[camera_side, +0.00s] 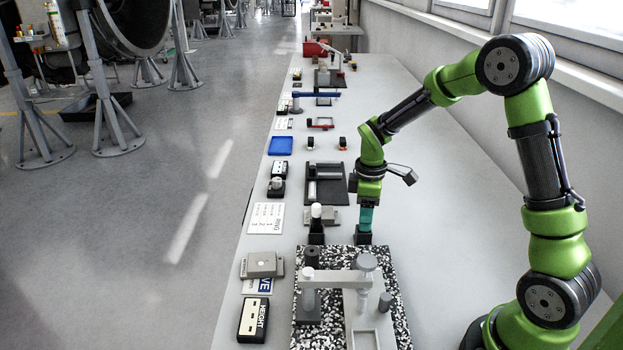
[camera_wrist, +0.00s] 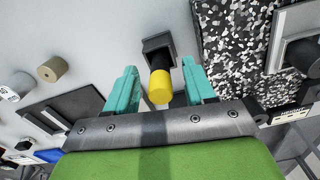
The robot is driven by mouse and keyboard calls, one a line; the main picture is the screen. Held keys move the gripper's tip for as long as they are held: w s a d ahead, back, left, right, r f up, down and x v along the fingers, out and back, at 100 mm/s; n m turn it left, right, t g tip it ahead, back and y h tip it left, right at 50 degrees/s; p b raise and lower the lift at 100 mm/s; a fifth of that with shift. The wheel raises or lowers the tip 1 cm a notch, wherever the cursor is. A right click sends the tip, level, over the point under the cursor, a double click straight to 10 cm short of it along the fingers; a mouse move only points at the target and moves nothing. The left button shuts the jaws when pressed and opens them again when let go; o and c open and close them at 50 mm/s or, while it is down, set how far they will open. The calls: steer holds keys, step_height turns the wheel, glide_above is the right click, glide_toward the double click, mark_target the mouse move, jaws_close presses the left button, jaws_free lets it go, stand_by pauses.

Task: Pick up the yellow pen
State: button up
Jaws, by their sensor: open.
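The yellow pen (camera_wrist: 160,88) shows in the wrist view as a short cylinder with a yellow end toward the camera and a black body. It stands in a dark square holder (camera_wrist: 158,42). My gripper (camera_wrist: 159,68) is open, with one teal finger on each side of the pen and a visible gap to both. In the side view my gripper (camera_side: 365,226) points down over a black block (camera_side: 364,239). The pen's yellow end cannot be made out there; the fingers appear to hide it.
A black-and-white speckled plate (camera_side: 402,316) with a grey fixture (camera_side: 340,277) lies just in front. A white-topped black piece (camera_side: 316,225) stands left of my gripper. A dark tray (camera_side: 325,188) lies behind. The table's right side (camera_side: 450,190) is mostly clear.

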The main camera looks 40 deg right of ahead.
steer(key=shift+f, duration=0.5)
jaws_close()
